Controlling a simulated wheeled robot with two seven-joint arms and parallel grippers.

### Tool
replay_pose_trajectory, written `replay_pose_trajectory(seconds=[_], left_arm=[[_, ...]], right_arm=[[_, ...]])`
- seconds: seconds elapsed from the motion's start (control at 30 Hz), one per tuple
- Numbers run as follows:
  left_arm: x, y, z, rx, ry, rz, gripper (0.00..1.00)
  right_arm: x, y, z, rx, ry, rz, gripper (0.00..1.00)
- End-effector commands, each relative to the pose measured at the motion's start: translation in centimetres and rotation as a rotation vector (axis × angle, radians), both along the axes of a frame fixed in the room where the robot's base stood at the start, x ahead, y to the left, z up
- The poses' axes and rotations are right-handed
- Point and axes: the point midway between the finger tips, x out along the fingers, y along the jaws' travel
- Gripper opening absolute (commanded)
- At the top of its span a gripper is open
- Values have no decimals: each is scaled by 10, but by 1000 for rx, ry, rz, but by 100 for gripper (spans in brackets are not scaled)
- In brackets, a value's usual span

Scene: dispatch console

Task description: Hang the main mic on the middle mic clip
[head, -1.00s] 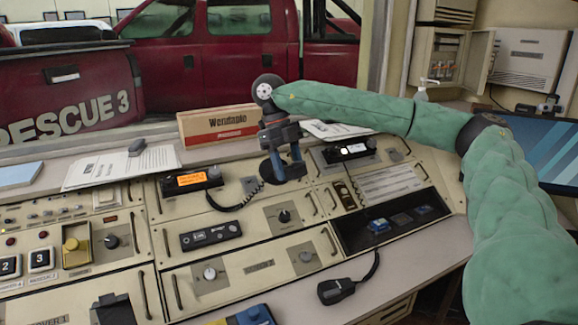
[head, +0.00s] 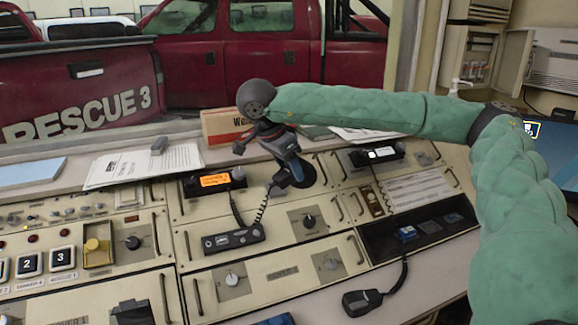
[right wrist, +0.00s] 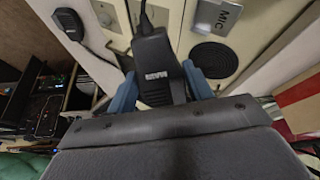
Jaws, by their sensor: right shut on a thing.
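My right gripper (head: 283,172) is over the upper middle of the console, pointing down. In the right wrist view its blue fingers (right wrist: 160,92) are shut on the black main mic (right wrist: 154,62), labelled MAIN, with its cord running from the top end. In the head view the gripper hides most of this mic. A silver plate marked MIC (right wrist: 226,17) lies on the panel past the mic, apart from it, beside a round black speaker (right wrist: 209,60). I cannot tell which mount is the middle mic clip. My left gripper is not in view.
A second black hand mic (head: 362,302) lies at the console's front edge. Knobs and handles dot the panels.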

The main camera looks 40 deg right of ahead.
Motion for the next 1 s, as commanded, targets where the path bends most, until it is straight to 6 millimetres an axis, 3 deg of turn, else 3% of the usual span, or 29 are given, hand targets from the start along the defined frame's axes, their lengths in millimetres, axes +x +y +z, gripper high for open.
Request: replay_pose_trajectory(seconds=[0.3,1.0], left_arm=[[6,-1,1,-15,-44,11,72],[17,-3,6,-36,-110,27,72]], right_arm=[[-4,1,0,-17,-3,284,24],[-5,1,-1,-40,-14,667,24]])
